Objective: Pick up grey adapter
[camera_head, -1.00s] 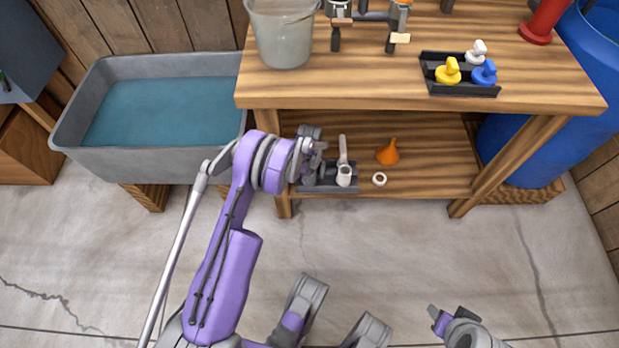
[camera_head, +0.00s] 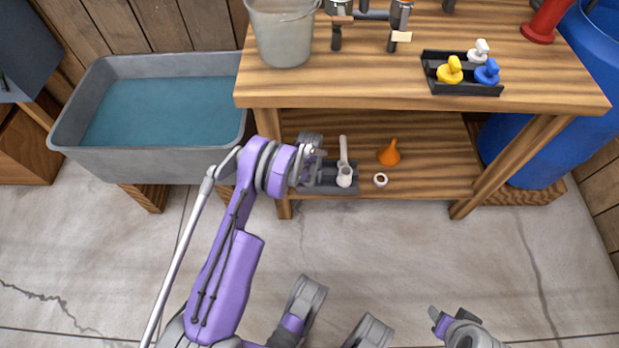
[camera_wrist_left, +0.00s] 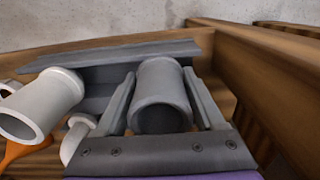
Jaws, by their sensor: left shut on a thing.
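The grey adapter (camera_wrist_left: 161,82) is a short, hollow grey cylinder with its open end toward the left wrist camera. My left gripper (camera_wrist_left: 160,92) is shut on it, one finger along each side. In the head view my left gripper (camera_head: 312,166) is at the left end of a dark grey tray (camera_head: 335,188) on the lower shelf, and mostly hides the adapter. The tray also shows behind the adapter in the left wrist view (camera_wrist_left: 115,57). My right gripper (camera_head: 455,320) is over the floor at lower right, its fingers unclear.
A light adapter (camera_head: 344,172) stands in the tray beside my left gripper. An orange funnel (camera_head: 389,152) and a small white ring (camera_head: 380,180) are to the right on the lower shelf (camera_head: 440,170). The tabletop edge (camera_head: 400,103) overhangs, and a table leg (camera_head: 278,160) is close left.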

